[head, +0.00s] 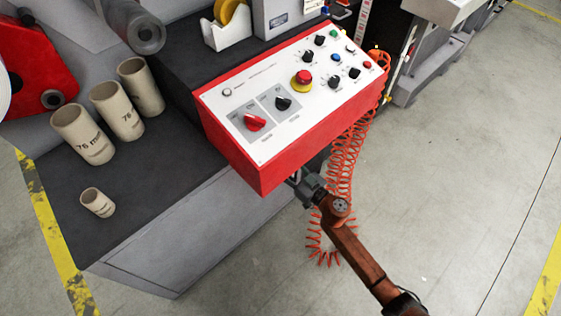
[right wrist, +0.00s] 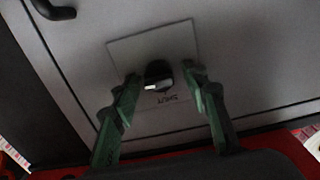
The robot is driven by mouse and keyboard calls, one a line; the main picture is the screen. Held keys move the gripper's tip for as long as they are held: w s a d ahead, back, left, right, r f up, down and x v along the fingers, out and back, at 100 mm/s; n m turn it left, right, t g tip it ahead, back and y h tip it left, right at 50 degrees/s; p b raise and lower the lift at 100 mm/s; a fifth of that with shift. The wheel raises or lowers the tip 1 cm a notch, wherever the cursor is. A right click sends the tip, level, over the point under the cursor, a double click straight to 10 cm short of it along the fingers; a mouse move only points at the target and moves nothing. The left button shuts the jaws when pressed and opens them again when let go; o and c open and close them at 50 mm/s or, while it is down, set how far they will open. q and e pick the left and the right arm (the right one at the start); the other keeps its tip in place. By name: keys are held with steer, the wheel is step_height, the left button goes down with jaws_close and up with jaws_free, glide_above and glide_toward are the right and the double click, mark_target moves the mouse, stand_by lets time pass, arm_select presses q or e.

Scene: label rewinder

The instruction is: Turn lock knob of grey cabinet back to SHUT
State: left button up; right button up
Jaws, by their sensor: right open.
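The black lock knob (right wrist: 158,75) sits on a square plate (right wrist: 125,50) on the grey cabinet door (right wrist: 255,55) in the right wrist view. A white mark on the knob points left in that view. A dark label, which looks like SHUT upside down, is just below the knob. My right gripper (right wrist: 160,76) is open, its green fingers on either side of the knob; I cannot tell whether they touch it. In the head view my right gripper (head: 304,188) is partly hidden under the red-sided control box (head: 240,165), and the knob is hidden. My left gripper is not in view.
A black handle (right wrist: 55,10) is at the door's upper left in the wrist view. An orange coiled cable (head: 345,150) hangs close beside my right arm. Cardboard cores (head: 84,135) stand on the dark bench top (head: 155,185). Floor at the right is clear.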

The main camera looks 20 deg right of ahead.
jaws_close()
stand_by(0.3)
